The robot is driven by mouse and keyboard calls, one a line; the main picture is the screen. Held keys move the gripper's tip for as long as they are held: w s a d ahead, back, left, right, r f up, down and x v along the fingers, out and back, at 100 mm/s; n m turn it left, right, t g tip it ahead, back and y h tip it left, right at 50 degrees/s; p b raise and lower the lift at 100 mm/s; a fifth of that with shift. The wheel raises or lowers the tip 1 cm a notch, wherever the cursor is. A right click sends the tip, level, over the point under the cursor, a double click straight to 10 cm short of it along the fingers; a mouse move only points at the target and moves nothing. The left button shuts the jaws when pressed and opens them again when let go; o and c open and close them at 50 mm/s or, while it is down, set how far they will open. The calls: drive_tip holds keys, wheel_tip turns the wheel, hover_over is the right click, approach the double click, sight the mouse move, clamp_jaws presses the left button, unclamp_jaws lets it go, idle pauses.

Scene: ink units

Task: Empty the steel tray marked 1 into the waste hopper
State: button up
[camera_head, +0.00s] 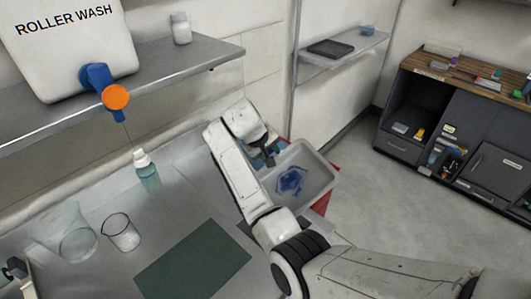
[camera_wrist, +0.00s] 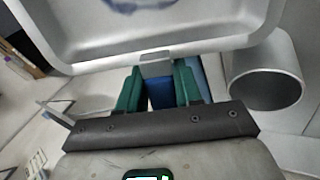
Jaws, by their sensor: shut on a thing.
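A steel tray (camera_head: 317,163) with a blue ink smear or pool (camera_head: 291,181) on its floor is held up beyond the end of the bench. The tray also shows in the wrist view (camera_wrist: 200,48), its near wall facing me. My gripper's green fingers (camera_wrist: 158,88) are shut on a small tab at the tray's near edge. In the head view the gripper (camera_head: 268,156) is partly hidden by my wrist. A red thing (camera_head: 325,201), perhaps the waste hopper, shows under and beside the tray, mostly covered. No number mark on the tray is readable.
A grey metal cylinder (camera_wrist: 266,82) stands close to the tray's right in the wrist view. A bottle (camera_head: 147,172), beakers (camera_head: 122,233) and a green mat (camera_head: 193,262) are on the bench. A wall shelf (camera_head: 345,47) is behind. Open floor (camera_head: 400,190) lies to the right.

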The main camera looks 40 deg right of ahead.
drive_tip(key=shift+d+f+y+p, duration=0.35)
drive_tip(key=shift+d+f+y, duration=0.15)
drive_tip(key=shift+y, duration=0.1)
wheel_tip(320, 180, down, 7)
drive_tip(key=d+y+b, duration=0.1)
drive_tip(key=y+b, duration=0.1)
drive_tip(key=y, duration=0.2)
drive_tip(key=shift+d+r+g+y, duration=0.2)
drive_tip(key=shift+g+y, duration=0.1)
drive_tip(key=shift+w, duration=0.1)
